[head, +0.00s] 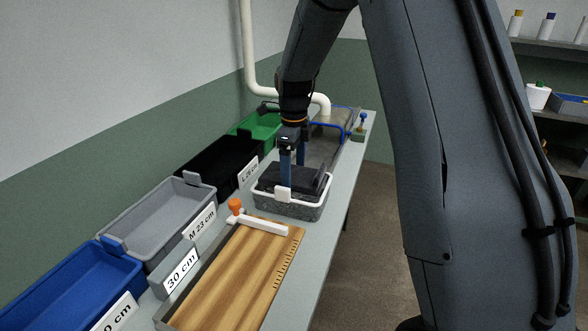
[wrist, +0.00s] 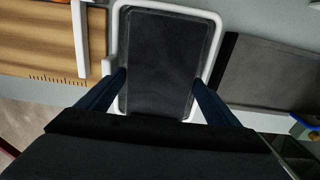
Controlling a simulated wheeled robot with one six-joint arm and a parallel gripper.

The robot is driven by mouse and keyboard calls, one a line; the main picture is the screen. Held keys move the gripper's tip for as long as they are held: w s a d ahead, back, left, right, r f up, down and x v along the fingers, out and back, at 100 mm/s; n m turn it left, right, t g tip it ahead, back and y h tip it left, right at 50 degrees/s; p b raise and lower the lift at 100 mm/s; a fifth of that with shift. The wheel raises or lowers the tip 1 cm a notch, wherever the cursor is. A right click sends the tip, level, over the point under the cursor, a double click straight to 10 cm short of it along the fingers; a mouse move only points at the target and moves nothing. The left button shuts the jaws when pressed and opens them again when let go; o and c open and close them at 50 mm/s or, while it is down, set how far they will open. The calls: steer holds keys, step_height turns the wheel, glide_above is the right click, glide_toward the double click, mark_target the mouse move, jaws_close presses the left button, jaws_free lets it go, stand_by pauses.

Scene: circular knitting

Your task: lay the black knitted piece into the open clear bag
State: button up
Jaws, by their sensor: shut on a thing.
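The black knitted piece (head: 275,178) is a flat dark slab between the fingers of my gripper (head: 292,176). The open clear bag is a greyish box shape with a white rim (head: 293,204). The piece lies within the rim's outline, its top near rim height in the head view. In the wrist view the knitted piece (wrist: 160,55) fills most of the white rim (wrist: 213,22). My gripper (wrist: 160,78) has one blue finger at each long side of the piece and is shut on it. The bag's floor is hidden under the piece, so I cannot tell whether they touch.
A wooden measuring board (head: 240,275) with a white bar and orange knob lies in front of the bag. Blue, grey (head: 157,222), black and green bins line the wall side. A grey machine with blue bars (head: 325,132) stands behind. The bench's right edge is close.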

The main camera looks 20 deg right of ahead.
mark_target(294, 174)
steer(key=shift+f, duration=0.3)
steer(key=shift+f, duration=0.15)
steer(key=shift+f, duration=0.35)
steer(key=shift+f, duration=0.15)
steer(key=o, duration=0.8)
step_height(294, 174, up, 13)
steer(key=b, duration=0.3)
steer(key=shift+r+b, duration=0.2)
steer(key=shift+b, duration=0.2)
